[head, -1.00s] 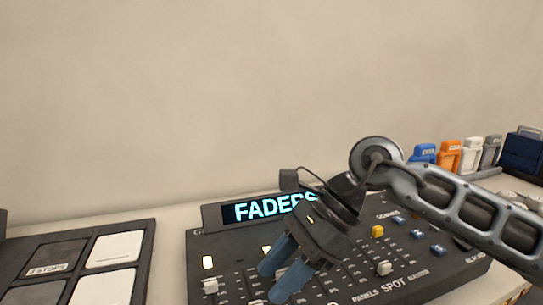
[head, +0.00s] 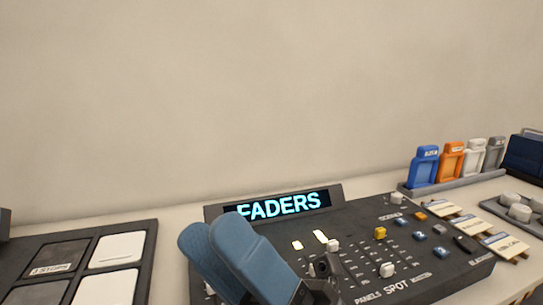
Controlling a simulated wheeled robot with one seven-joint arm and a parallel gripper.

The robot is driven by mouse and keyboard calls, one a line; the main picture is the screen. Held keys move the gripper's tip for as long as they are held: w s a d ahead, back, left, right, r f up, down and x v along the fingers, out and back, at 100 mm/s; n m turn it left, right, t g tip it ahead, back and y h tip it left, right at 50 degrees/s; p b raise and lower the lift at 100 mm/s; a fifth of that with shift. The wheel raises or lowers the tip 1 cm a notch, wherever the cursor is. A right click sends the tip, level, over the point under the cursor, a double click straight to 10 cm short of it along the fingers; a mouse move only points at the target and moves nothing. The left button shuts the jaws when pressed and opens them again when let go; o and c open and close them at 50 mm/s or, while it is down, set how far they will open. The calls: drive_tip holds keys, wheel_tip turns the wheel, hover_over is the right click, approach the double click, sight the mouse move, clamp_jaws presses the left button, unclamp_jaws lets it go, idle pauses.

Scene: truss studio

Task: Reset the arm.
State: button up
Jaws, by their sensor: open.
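My gripper (head: 212,236) shows at the bottom centre of the head view, with its two blue fingers pointing up and to the left. The fingers are open, and I see nothing between them. They appear in front of the left part of the dark control console (head: 350,222) and hide some of its faders. I cannot tell how far above the console they are. The rest of my arm is mostly out of view below.
The console's screen (head: 284,205) reads FADERS. A dark tray with light and dark square panels (head: 117,251) lies at left. Blue (head: 424,166), orange (head: 450,161), white and grey tagged pieces stand in a rack at right. Labelled cards (head: 504,246) lie beside the console.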

drive_tip(key=s+d+f+m+t+h, duration=0.4)
drive_tip(key=d+f+m+t+h, duration=0.4)
drive_tip(key=m+h, duration=0.7)
drive_tip(key=s+d+f+m+t+h, duration=0.5)
drive_tip(key=f+m+t+h, duration=0.4)
drive_tip(key=m, duration=0.9)
drive_tip(key=s+d+f+m+g+h, duration=0.2)
drive_tip(key=s+d+f+g, duration=0.2)
drive_tip(key=s+d, duration=0.2)
drive_tip(key=s+d+f+m+g+h, duration=0.2)
drive_tip(key=s+d+f+m+g, duration=0.1)
drive_tip(key=s+d, duration=0.3)
drive_tip(key=s+f+g, duration=0.1)
drive_tip(key=s, duration=0.1)
drive_tip(key=shift+s+f, duration=0.15)
drive_tip(key=shift+s, duration=0.25)
